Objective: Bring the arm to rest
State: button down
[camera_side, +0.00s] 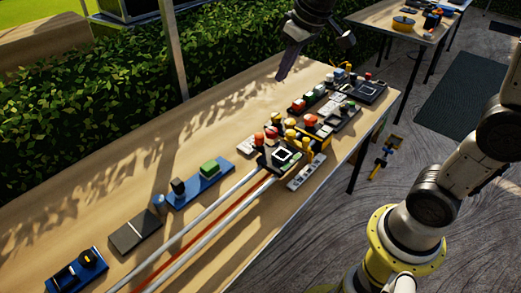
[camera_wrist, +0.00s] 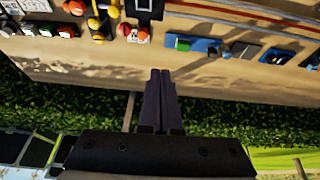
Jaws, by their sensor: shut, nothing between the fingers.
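My gripper (camera_side: 282,74) is in the air above the far edge of the wooden table (camera_side: 95,211), near the top of the side view. Its dark fingers are together with nothing between them. In the wrist view, my gripper (camera_wrist: 160,73) shows its two fingers side by side, over the table's edge and the hedge. It is apart from the items on the table. The rest of my arm is partly outside the side view.
A cluster of coloured parts and panels (camera_side: 283,156) sits on the table's right half. Two pale rails (camera_side: 190,233) run toward the front. A blue block with a green part (camera_side: 209,169), a grey plate (camera_side: 135,231) and a blue holder (camera_side: 78,270) lie left. A hedge (camera_side: 120,100) stands behind.

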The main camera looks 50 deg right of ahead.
jog(key=s+r+t, duration=0.2)
jog(key=s, duration=1)
jog(key=s+f, duration=0.7)
jog(key=s, duration=0.1)
jog(key=shift+s+a+g, duration=0.2)
jog(key=shift+a+g, duration=0.15)
jog(key=shift+g, duration=0.05)
